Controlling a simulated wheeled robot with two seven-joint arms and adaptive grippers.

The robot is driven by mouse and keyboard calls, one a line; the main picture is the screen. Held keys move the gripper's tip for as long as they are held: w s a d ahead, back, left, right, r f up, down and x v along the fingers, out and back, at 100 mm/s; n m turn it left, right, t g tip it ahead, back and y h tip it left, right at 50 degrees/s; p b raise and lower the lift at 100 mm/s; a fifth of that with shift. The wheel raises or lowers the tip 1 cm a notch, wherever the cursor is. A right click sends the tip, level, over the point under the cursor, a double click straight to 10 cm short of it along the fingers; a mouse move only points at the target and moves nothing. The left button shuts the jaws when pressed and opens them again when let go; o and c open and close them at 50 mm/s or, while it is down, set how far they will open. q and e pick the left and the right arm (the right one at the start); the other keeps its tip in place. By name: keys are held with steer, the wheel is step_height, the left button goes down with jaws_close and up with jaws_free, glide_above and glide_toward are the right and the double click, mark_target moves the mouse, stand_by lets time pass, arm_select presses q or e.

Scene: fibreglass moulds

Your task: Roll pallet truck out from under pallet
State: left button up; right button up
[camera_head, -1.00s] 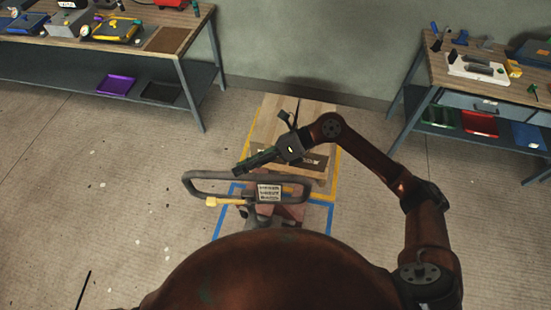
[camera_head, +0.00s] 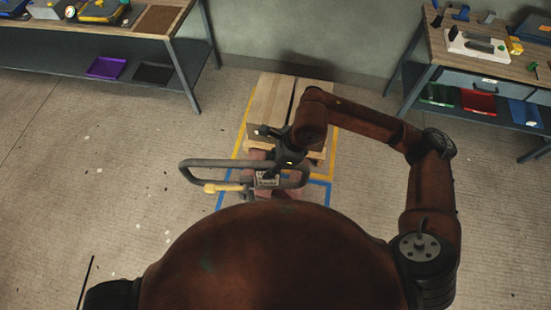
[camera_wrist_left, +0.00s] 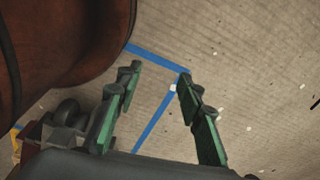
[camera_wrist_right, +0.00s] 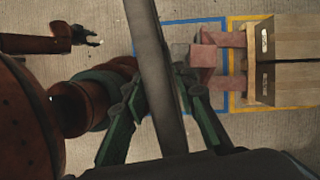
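The pallet truck's grey loop handle (camera_head: 232,163), with a cream grip (camera_head: 222,187) on its near side, stands in front of my body. Its reddish body shows in the right wrist view (camera_wrist_right: 205,58), running toward the wooden pallet load (camera_head: 267,100). My right gripper (camera_wrist_right: 157,85) points down at the handle's right part. Its green fingers stand apart, one each side of a grey handle bar (camera_wrist_right: 150,40). Whether either finger touches the bar cannot be told. My left gripper (camera_wrist_left: 157,75) is open and empty above bare floor. The forks' far ends are hidden.
Blue tape (camera_wrist_right: 190,20) and yellow tape (camera_head: 242,140) mark the floor around truck and pallet. A workbench (camera_head: 160,20) stands at the back left, another (camera_head: 436,45) at the right. The wall is close behind the pallet. Floor to the left is clear.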

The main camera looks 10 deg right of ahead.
steer(key=x, duration=0.5)
steer(key=shift+a+f+p, duration=0.2)
steer(key=shift+f+p, duration=0.15)
arm_select(q)
steer(key=shift+w+r, duration=0.45)
steer(key=shift+w, duration=0.05)
steer(key=shift+s, duration=0.1)
arm_select(e)
steer(key=shift+c, duration=0.7)
jaws_close()
steer(key=shift+s, duration=0.1)
